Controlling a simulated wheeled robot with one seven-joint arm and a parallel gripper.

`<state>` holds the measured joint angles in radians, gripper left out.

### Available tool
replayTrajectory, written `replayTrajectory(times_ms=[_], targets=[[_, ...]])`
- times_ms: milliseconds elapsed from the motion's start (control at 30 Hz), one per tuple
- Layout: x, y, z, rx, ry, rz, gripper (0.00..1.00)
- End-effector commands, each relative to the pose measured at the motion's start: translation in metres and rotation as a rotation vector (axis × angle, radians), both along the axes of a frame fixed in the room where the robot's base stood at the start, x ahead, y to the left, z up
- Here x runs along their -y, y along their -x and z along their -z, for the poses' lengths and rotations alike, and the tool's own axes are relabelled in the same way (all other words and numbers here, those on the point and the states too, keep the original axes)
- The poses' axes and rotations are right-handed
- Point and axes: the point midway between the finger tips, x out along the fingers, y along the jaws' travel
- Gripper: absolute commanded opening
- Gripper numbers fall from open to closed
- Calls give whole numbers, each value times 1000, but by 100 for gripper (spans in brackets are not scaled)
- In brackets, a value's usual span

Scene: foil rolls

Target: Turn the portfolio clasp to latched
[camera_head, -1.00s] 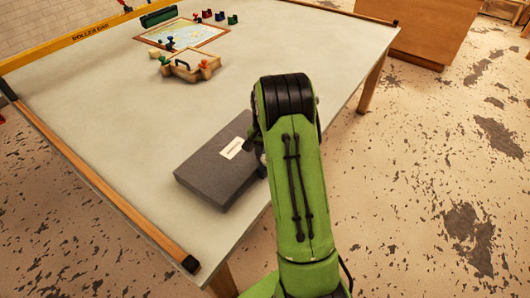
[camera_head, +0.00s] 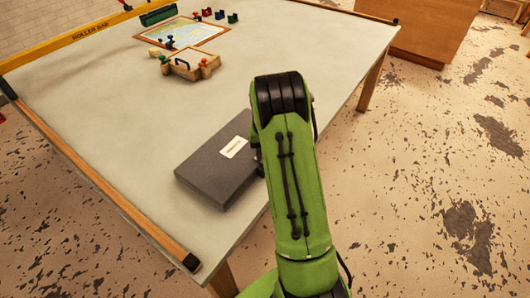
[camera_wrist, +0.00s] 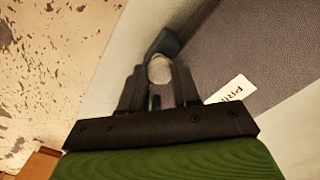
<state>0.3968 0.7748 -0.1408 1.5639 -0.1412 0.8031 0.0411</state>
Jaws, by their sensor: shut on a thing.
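The portfolio (camera_head: 215,168) is a flat dark grey case with a white label (camera_head: 234,147) on top. It lies on the table near its right edge. The portfolio also fills the upper right of the wrist view (camera_wrist: 260,45). My gripper (camera_wrist: 160,85) is at the portfolio's edge in the wrist view, its fingers shut on the clasp (camera_wrist: 165,45), a dark blue-grey piece with a round pale part between the fingers. The clasp's angle against the portfolio is hard to read. In the head view my green arm hides the gripper and clasp.
The pale table (camera_head: 120,110) has free room left of and behind the portfolio. A wooden caddy (camera_head: 190,68), a framed map (camera_head: 180,33) and small coloured pieces (camera_head: 220,16) stand far back. A yellow roller bar (camera_head: 70,44) runs along the far left edge.

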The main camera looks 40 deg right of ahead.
Motion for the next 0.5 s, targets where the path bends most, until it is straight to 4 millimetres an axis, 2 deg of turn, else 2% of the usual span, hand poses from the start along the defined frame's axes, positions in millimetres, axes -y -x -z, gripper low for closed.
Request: replayTrajectory(times_ms=[367, 400, 500], targets=[[0, -1, -1, 5, 1, -6, 1], [0, -1, -1, 5, 1, -6, 34], [0, -1, -1, 4, 1, -6, 49]])
